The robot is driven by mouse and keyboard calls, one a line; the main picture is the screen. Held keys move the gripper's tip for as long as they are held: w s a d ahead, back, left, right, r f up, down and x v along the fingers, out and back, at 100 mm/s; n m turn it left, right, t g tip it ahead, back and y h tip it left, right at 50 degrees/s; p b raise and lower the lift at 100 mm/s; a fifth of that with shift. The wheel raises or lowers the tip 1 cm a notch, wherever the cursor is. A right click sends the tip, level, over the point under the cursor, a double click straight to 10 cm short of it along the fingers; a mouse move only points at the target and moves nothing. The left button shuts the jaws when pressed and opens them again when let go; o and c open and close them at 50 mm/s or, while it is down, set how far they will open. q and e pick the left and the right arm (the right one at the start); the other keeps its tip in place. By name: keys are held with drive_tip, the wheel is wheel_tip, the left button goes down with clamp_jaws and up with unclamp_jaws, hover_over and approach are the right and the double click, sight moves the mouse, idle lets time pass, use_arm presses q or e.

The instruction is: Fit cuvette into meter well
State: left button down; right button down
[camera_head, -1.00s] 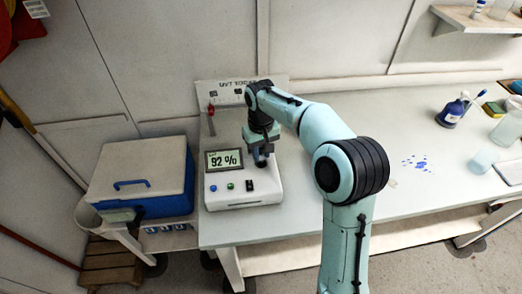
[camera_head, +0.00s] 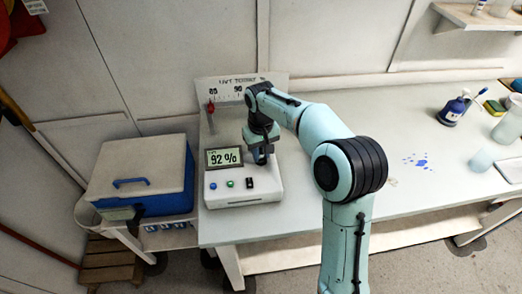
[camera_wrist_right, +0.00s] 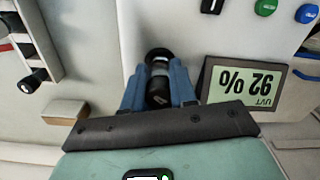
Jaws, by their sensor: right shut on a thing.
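The white meter (camera_head: 240,194) stands at the left end of the bench, its display (camera_head: 223,158) reading 92 %. My right gripper (camera_head: 261,152) is over the meter's right part, beside the display, pointing down. In the right wrist view its blue fingers (camera_wrist_right: 159,88) are shut on the cuvette (camera_wrist_right: 157,92), which shows a dark top and a paler glassy part. The dark round rim of the well (camera_wrist_right: 158,54) shows just beyond the cuvette, in line with it. I cannot tell whether the cuvette's lower end is inside the well. My left gripper is not in view.
A blue cooler box (camera_head: 140,175) with a pale lid stands left of the meter. A scale board (camera_head: 235,88) stands behind it. The bench right of the arm is mostly clear.

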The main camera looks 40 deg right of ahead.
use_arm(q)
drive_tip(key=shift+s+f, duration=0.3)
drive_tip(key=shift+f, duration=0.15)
use_arm(e)
drive_tip(key=shift+f, duration=0.75)
use_arm(q)
drive_tip(key=shift+b, duration=0.3)
use_arm(e)
drive_tip(key=c, duration=0.8)
unclamp_jaws()
wheel_tip(320, 180, up, 12)
drive_tip(key=shift+w+r+p, duration=0.1)
drive_tip(key=shift+p, duration=1.05)
drive_tip(key=shift+r, duration=0.65)
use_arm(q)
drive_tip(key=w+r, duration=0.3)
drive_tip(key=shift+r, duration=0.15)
use_arm(e)
drive_tip(key=shift+f, duration=0.1)
